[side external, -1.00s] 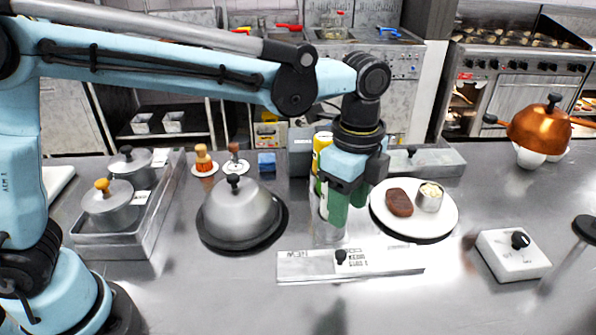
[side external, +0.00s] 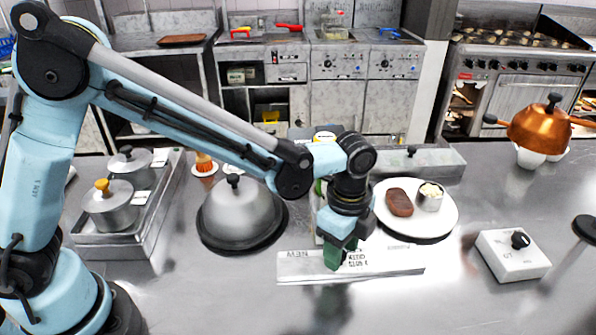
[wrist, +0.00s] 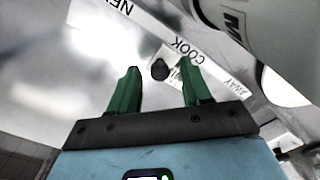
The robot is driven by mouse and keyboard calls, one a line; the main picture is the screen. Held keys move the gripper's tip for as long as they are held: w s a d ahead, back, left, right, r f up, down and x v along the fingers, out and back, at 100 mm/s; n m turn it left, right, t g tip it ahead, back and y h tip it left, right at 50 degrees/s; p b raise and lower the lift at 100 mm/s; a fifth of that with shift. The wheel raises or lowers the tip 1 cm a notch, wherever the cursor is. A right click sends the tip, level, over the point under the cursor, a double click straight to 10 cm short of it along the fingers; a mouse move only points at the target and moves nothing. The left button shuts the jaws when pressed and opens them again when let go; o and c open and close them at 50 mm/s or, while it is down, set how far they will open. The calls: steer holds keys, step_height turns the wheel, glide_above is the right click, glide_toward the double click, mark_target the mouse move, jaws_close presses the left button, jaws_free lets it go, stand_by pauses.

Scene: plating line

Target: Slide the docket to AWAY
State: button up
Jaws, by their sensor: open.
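The docket rail (side external: 400,263) is a pale bar lying on the steel counter, with NEW readable at its left end. In the wrist view the rail (wrist: 148,24) shows NEW, COOK and AWAY along it. The docket's dark round knob (wrist: 160,68) stands near the COOK label, with a small white card at it. My gripper (side external: 336,262) is low over the middle of the rail, and its green fingers hide the knob in the side view. In the wrist view my gripper (wrist: 162,84) is open, its fingers apart on either side of the knob, not closed on it.
A domed cloche (side external: 240,212) stands left of the rail. A white plate (side external: 445,222) with a brown patty and a small cup lies behind right. A white switch box (side external: 512,262) is at right. Containers stand just behind my gripper. Counter in front of the rail is clear.

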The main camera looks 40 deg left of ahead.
jaws_close()
steer(key=w+d, duration=0.7)
steer(key=shift+w+d, duration=0.3)
stand_by(0.4)
jaws_free()
steer(key=shift+r, duration=0.15)
